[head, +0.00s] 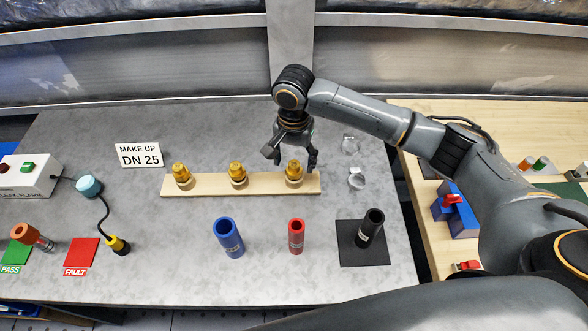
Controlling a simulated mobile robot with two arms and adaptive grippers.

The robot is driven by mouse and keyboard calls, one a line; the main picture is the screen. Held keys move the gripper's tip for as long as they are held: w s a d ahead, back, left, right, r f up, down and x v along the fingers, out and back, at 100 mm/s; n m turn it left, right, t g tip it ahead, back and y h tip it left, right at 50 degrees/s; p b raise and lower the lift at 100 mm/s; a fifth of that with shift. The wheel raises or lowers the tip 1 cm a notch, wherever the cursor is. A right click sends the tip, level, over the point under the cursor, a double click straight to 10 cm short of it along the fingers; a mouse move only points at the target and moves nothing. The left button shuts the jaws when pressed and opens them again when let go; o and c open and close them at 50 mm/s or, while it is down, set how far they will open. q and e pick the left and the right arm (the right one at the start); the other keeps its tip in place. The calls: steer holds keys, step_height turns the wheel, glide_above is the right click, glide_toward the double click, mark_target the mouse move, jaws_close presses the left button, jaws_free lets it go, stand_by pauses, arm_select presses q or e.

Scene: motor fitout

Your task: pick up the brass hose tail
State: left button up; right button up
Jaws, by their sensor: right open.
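Three brass hose tails stand upright in a row on a pale wooden strip (208,186): a left one (181,174), a middle one (237,174) and a right one (294,173). My right gripper (291,158) is open above and around the top of the right hose tail, its fingers to either side of it. Whether a finger touches the brass cannot be told. My left gripper is not in view.
A blue tube (228,238), a red tube (296,236) and a black tube (371,229) on a black mat (350,256) stand in front. Clear clamps (356,180) lie right of the strip. A "MAKE UP DN 25" sign (138,155) stands behind left. A corded probe (117,245) lies left.

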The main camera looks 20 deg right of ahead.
mark_target(294, 163)
steer(key=f, duration=0.3)
steer(key=f+p, duration=0.1)
steer(key=shift+w+d+f, duration=0.15)
steer(key=shift+w, duration=0.15)
steer(key=c, duration=1.2)
steer(key=shift+o, duration=0.2)
